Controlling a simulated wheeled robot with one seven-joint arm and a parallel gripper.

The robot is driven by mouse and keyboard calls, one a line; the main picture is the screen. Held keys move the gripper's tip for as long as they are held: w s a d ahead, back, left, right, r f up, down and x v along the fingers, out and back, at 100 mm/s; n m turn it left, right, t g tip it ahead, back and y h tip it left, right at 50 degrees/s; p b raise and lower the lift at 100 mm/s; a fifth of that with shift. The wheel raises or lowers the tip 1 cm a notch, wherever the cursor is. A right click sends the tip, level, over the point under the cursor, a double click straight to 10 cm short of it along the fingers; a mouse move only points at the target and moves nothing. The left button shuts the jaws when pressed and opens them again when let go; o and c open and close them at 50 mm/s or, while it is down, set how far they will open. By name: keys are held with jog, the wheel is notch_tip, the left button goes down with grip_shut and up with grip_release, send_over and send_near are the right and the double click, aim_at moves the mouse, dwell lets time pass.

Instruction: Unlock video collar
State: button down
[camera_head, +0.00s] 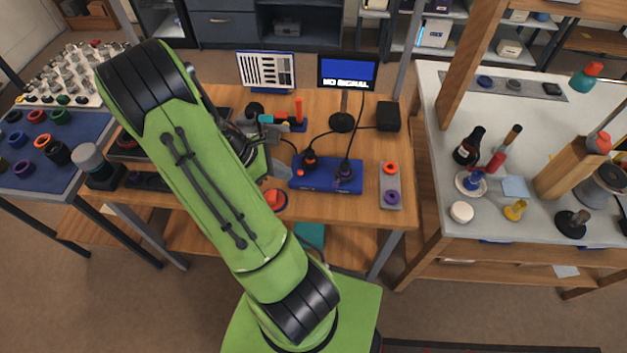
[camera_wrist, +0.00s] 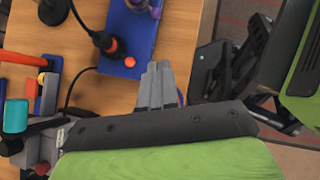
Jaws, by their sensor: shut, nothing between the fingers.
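A blue box (camera_head: 325,186) lies on the wooden bench, with two cabled plugs on top. The left plug (camera_head: 309,160) is black with an orange ring; it also shows in the wrist view (camera_wrist: 104,41). The right plug (camera_head: 346,171) is dark with a purplish base, and its cable runs up towards the monitor (camera_head: 347,73), which reads NO SIGNAL. Which plug carries the video collar I cannot tell for sure. My gripper (camera_wrist: 158,68) is shut and empty, its tips by the near edge of the blue box (camera_wrist: 140,38), apart from the plugs. My arm partly hides it in the head view.
A grey strip (camera_head: 391,187) with an orange and a purple ring lies right of the box. A black block (camera_head: 388,116) sits at the back right.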

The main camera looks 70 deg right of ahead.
jog(key=b+x, duration=0.2)
jog(key=x, duration=0.7)
jog(key=shift+s+f, duration=0.1)
jog(key=shift+f, duration=0.15)
jog(key=s+d, duration=0.1)
jog(key=s+d+f, duration=0.1)
jog(key=s, duration=0.1)
jog(key=shift+b, duration=0.4)
jog(key=shift+s+d+f, duration=0.1)
jog(key=shift+s+d, duration=0.05)
jog(key=shift+s, duration=0.2)
